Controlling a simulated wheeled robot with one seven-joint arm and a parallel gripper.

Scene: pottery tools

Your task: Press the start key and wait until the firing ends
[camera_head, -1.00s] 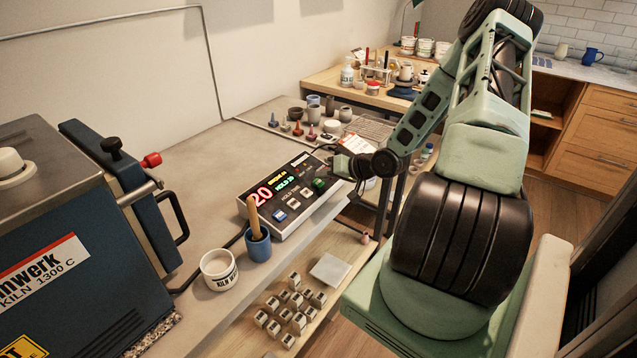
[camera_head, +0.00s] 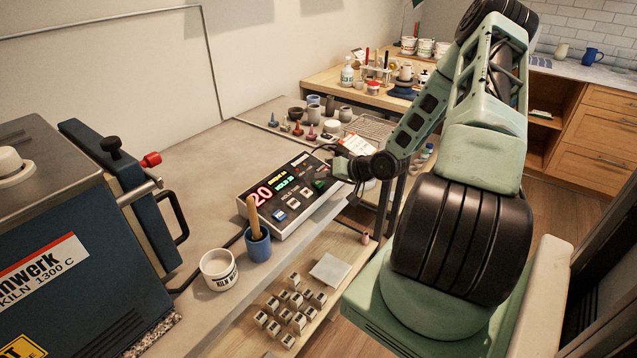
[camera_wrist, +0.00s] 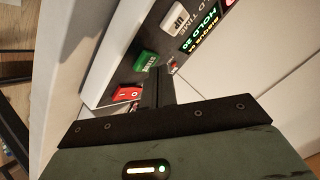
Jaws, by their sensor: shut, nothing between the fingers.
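The control box (camera_head: 262,222) sits on the bench with a lit display: a large red 20 and smaller yellow and green text. The green start key (camera_head: 319,185) is near its right end; in the wrist view the key (camera_wrist: 146,60) lies just left of the fingertips, with a red key (camera_wrist: 127,94) below it. My gripper (camera_head: 337,168) is over the box's right end, and its closed fingers (camera_wrist: 158,76) hold nothing. I cannot tell whether the fingertips touch the panel. The blue kiln (camera_head: 60,235) stands at the left.
A blue cup with a wooden tool (camera_head: 258,248) and a white tub (camera_head: 218,270) stand in front of the box. Small pots and tools (camera_head: 312,132) stand behind it. Several small blocks (camera_head: 290,300) lie on the lower shelf.

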